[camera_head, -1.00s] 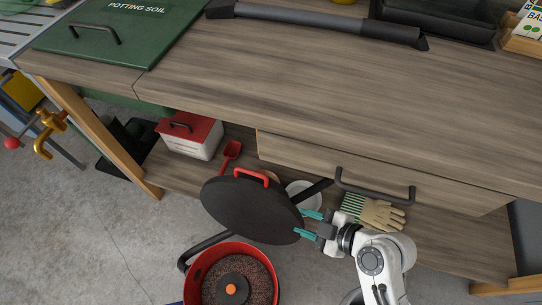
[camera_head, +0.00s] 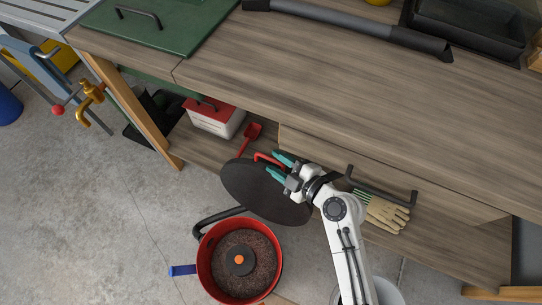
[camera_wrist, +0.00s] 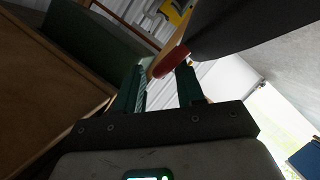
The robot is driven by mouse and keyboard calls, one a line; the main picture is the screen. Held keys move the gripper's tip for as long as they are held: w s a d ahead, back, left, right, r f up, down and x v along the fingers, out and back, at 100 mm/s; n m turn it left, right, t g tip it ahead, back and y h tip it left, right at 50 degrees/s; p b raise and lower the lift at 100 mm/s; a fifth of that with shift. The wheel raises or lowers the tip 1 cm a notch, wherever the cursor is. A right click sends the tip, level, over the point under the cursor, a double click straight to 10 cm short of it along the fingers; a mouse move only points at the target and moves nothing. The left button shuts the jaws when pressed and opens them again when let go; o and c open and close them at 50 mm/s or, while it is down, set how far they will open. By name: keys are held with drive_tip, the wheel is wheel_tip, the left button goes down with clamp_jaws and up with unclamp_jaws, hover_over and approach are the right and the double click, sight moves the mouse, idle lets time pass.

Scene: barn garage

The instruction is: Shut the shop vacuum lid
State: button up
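The shop vacuum is a red drum (camera_head: 204,264) on the floor, open at the top, with dark brown debris and a dark hub with an orange centre inside. Its lid (camera_head: 258,196), a black disc with a red handle (camera_head: 266,159), stands tilted up behind the drum, clear of the opening. My gripper (camera_head: 277,164) is at the lid's upper edge, beside the handle. Its teal fingers are apart. In the wrist view the red handle (camera_wrist: 171,63) lies near the fingertips of my gripper (camera_wrist: 160,80), close to the right finger. The lid (camera_wrist: 245,25) shows dark at upper right.
The wooden workbench (camera_head: 330,75) overhangs the lid area. Its drawer handle (camera_head: 380,190) and the work gloves (camera_head: 385,213) are right of my gripper. A red-lidded box (camera_head: 215,118) and red scoop (camera_head: 249,137) sit on the lower shelf.

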drive_tip(key=shift+x, duration=1.45)
clamp_jaws()
